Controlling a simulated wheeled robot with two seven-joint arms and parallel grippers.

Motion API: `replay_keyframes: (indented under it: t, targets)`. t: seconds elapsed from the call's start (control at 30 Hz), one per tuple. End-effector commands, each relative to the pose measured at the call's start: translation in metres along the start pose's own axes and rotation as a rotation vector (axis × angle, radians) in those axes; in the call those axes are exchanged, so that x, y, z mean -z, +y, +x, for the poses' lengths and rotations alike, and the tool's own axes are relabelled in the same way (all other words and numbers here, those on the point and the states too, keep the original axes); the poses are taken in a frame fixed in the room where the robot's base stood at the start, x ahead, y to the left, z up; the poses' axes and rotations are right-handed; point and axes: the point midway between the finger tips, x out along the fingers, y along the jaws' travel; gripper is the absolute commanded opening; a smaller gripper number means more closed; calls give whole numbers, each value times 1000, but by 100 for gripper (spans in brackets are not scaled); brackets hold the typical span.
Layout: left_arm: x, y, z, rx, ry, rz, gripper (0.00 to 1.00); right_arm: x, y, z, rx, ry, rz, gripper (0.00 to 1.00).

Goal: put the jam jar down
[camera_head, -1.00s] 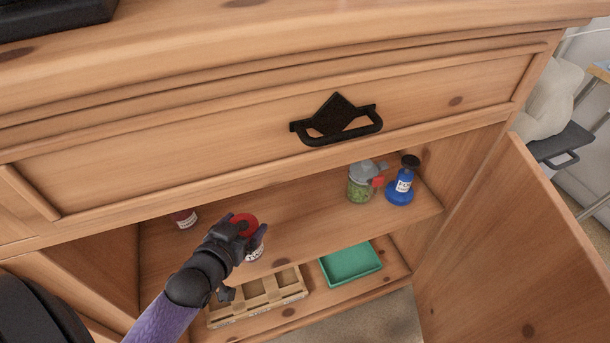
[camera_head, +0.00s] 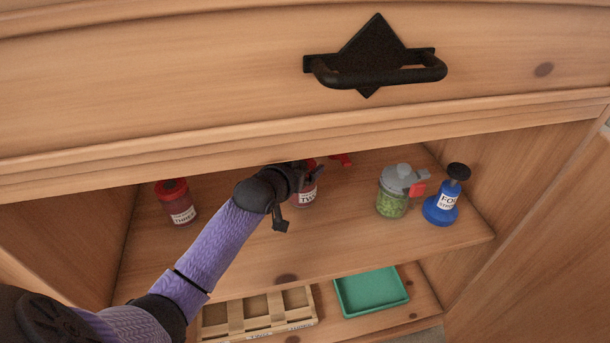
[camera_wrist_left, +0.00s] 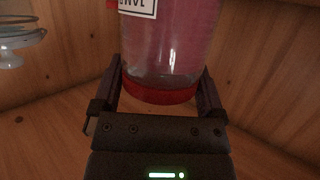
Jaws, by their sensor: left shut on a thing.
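The jam jar (camera_head: 305,198) has a red lid, a white label and dark red content. It is in the cabinet's upper compartment, partly hidden behind my left gripper (camera_head: 308,178). In the left wrist view the jam jar (camera_wrist_left: 170,45) sits between the two fingers of my left gripper (camera_wrist_left: 160,85), which is shut on it, with its red lid nearest the palm and its label upside down. I cannot tell whether the jar's base touches the upper shelf (camera_head: 330,245). My right gripper is not in view.
A red-lidded jar (camera_head: 177,203) stands left on the shelf. A grey-topped green jar (camera_head: 393,195) and a blue bottle (camera_head: 440,208) stand right. A red item (camera_head: 341,160) shows behind. Below are a wooden crate (camera_head: 258,328) and green tray (camera_head: 370,308). The drawer front overhangs.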

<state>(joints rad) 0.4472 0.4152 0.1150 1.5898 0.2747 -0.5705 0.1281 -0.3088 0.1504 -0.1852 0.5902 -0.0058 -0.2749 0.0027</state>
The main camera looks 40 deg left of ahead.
Motion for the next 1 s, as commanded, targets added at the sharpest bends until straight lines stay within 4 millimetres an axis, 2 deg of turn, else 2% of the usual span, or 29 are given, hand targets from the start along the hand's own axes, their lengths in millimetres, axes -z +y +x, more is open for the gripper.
replay_keyframes:
  t: [0.03,0.27,0.3,0.33,0.6,0.67,0.77,1.0]
  targets:
    - [-5,0,2,0,1,1,2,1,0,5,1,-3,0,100]
    - [-1,0,0,0,4,0,1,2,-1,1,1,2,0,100]
    - [-3,0,1,0,2,0,94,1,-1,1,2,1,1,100]
    - [-3,0,1,0,2,0,100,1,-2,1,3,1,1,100]
    - [0,0,0,0,4,0,100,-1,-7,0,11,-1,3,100]
    - [3,0,-7,-1,3,-1,100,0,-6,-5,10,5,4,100]
    - [7,0,-26,-1,6,-1,100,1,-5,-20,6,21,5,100]
    - [9,0,-86,-1,6,-2,100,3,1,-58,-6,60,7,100]
